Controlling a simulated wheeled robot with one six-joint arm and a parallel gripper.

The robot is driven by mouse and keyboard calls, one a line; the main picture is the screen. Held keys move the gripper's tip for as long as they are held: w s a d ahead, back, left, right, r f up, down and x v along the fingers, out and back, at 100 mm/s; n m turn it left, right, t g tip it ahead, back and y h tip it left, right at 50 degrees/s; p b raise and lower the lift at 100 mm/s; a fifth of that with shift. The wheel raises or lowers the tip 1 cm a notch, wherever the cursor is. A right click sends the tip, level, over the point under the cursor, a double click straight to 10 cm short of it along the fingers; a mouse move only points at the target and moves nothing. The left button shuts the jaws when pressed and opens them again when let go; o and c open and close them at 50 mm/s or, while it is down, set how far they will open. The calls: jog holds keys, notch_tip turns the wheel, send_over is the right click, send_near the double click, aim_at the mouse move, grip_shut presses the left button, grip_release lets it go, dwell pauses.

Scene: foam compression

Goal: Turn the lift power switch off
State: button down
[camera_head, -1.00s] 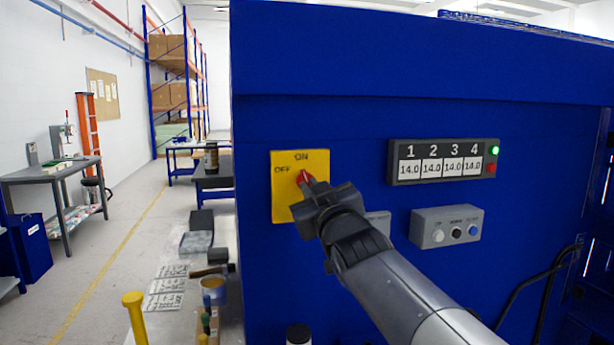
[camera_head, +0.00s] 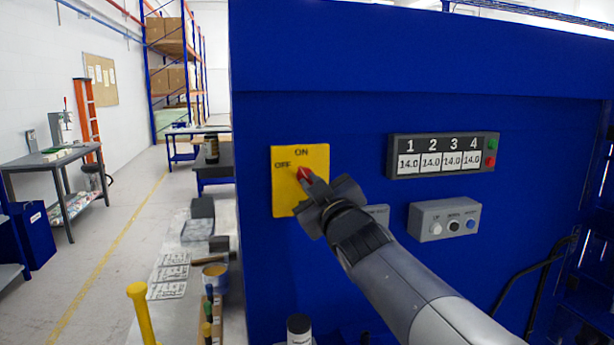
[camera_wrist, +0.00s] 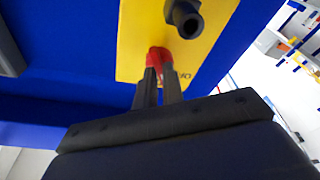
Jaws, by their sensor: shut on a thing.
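The yellow switch plate (camera_head: 285,198), marked ON at the top and OFF at the left, is on the blue machine's face. Its red knob (camera_head: 304,174) points to the upper left, toward OFF. My gripper (camera_head: 312,184) reaches it from the lower right and covers part of it. In the wrist view the two dark fingers of my gripper (camera_wrist: 159,84) are shut on the red knob (camera_wrist: 157,58), against the yellow plate (camera_wrist: 140,35). The lower part of the knob is hidden between the fingers.
A dark round peg (camera_wrist: 184,18) sticks out near the knob in the wrist view. Right of the plate are a four-number display (camera_head: 443,155) with a green and a red lamp, and a grey button box (camera_head: 444,221). A cluttered bench (camera_head: 205,240) stands to the left.

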jog(key=n+p, duration=0.2)
jog(key=n, duration=0.1)
jog(key=n+g+p, duration=0.1)
jog(key=shift+d+r+n+y, duration=0.1)
jog(key=shift+r+n+y, duration=0.15)
jog(key=shift+n+y, duration=0.15)
jog(key=shift+f+n, duration=0.1)
jog(key=shift+n, duration=0.7)
jog(key=shift+p, duration=0.3)
jog(key=shift+r+n+g+p, duration=0.2)
jog(key=shift+n+g+p, duration=0.25)
jog(key=shift+n, duration=0.35)
jog(key=n+g+p, duration=0.1)
jog(key=n+p, duration=0.1)
jog(key=n, duration=0.2)
jog(key=shift+n, duration=0.3)
jog(key=c, duration=0.8)
grip_release()
jog(key=shift+f, duration=0.1)
jog(key=shift+o, duration=0.2)
